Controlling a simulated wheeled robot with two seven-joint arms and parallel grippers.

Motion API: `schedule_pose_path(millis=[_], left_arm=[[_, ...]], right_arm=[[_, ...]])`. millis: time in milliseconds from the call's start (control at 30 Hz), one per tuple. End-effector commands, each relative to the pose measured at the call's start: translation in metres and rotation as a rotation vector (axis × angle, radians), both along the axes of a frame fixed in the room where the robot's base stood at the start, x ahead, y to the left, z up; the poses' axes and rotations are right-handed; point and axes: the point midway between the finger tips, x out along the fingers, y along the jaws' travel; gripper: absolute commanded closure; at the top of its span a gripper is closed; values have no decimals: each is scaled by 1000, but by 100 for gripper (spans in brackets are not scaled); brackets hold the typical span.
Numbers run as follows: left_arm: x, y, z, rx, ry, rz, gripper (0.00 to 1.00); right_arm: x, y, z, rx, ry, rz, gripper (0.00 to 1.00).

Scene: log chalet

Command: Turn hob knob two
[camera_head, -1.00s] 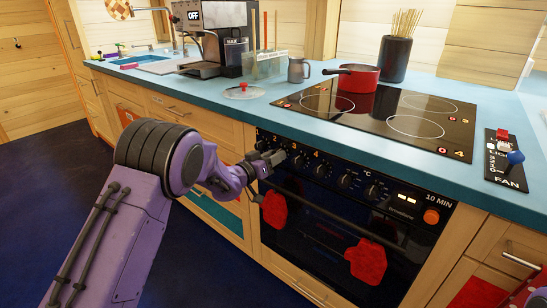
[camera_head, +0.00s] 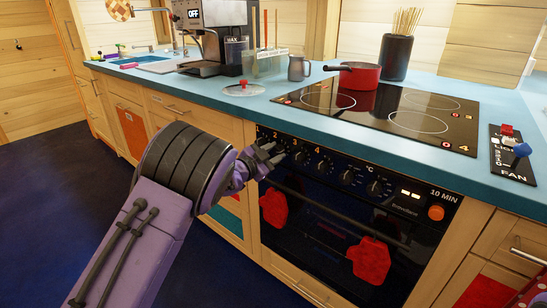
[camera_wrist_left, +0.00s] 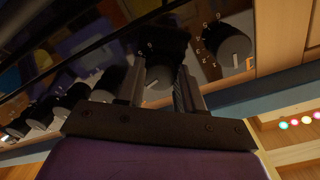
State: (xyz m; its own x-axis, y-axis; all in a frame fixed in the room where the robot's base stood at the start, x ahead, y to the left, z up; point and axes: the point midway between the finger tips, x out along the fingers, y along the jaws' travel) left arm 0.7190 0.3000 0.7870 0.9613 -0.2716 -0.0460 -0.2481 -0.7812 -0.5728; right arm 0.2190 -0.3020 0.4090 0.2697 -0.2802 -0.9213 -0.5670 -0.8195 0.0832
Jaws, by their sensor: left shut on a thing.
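The oven's black front panel (camera_head: 402,200) bears a row of round black knobs under orange numbers. My left gripper (camera_head: 271,155) is at the left end of this row, by the number two. In the left wrist view its two dark fingers (camera_wrist_left: 163,88) stand on either side of hob knob two (camera_wrist_left: 160,76), shut on it. The knob's white mark shows between the fingers. Another knob (camera_wrist_left: 230,46) is free beside it, and several more run off to the left. In the head view my gripper partly hides the knob. My right gripper is out of view.
Two red oven mitts (camera_head: 370,260) hang at the oven rail, just below the knobs. Above are the black hob (camera_head: 385,110) with a red pan (camera_head: 358,76) and the blue worktop (camera_head: 215,90). A glass lid (camera_head: 243,89) lies near the worktop's front edge.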

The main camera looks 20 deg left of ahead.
Motion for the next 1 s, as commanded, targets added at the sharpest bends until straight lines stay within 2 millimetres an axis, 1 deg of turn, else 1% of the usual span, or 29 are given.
schedule_pose_path(millis=[33,100,400,667,1000], left_arm=[[0,0,-3,35,-7,0,94],[0,0,-3,85,-20,0,94],[0,0,-2,230,-59,-1,94],[0,0,-1,276,-71,0,94],[0,0,-1,280,-72,0,94]], right_arm=[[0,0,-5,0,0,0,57],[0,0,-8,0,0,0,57],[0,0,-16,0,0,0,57],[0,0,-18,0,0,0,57],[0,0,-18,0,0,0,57]])
